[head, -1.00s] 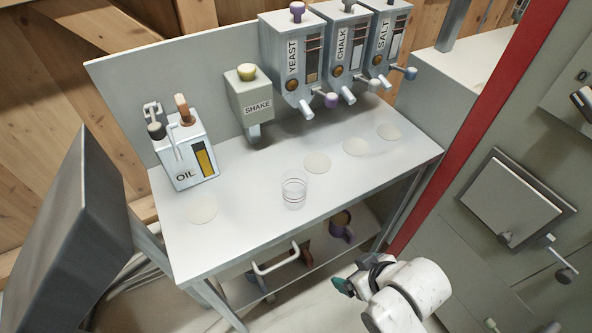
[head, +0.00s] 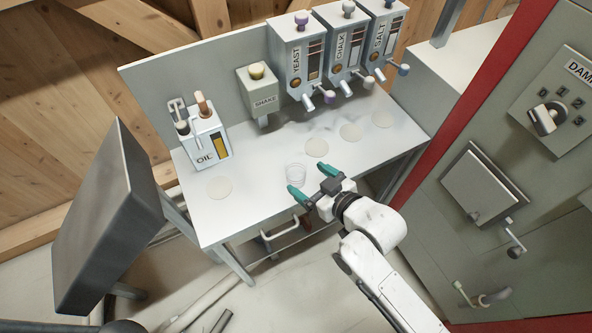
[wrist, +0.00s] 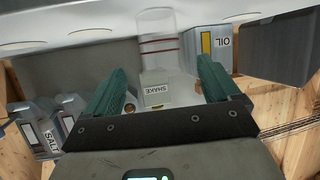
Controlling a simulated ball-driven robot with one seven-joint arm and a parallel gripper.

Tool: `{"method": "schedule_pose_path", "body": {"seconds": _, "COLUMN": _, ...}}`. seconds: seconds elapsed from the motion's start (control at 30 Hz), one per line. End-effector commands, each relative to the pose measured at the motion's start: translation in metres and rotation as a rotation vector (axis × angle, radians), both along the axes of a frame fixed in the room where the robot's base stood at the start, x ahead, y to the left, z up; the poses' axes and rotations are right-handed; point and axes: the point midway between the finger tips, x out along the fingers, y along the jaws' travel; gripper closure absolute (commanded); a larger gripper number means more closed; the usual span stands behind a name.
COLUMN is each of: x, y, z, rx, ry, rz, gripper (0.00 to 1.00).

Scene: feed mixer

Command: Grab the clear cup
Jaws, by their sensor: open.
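The clear cup (head: 296,173) stands on the white table, a little right of its middle, in the head view. In the wrist view, which is upside down, the clear cup (wrist: 158,42) with red bands shows ahead, between the directions of the two fingers. My gripper (head: 311,180) is open and empty, with its green fingers at the table's front side, close to the cup. In the wrist view my gripper (wrist: 158,80) has its fingers spread wide. The cup appears beyond the fingertips; I cannot tell the exact gap.
The white table (head: 240,208) carries several pale round discs. An oil dispenser (head: 208,140) stands at its left, and a shake dispenser (head: 259,92) hangs behind the cup. Yeast (head: 293,60), chalk (head: 341,50) and salt (head: 381,40) dispensers hang at the back right. A red post (head: 455,120) stands right.

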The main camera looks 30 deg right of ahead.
Motion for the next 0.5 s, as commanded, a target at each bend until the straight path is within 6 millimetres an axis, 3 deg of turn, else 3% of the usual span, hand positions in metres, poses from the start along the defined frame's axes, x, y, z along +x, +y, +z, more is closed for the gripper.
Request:
{"method": "schedule_pose_path", "body": {"seconds": 0.23, "x": 0.017, "y": 0.004, "z": -0.004, "rx": 0.000, "ry": 0.000, "rz": 0.001, "gripper": 0.11}}
{"method": "schedule_pose_path", "body": {"seconds": 0.5, "x": 0.051, "y": 0.011, "z": -0.016, "rx": 0.000, "ry": 0.001, "rz": 0.001, "gripper": 0.11}}
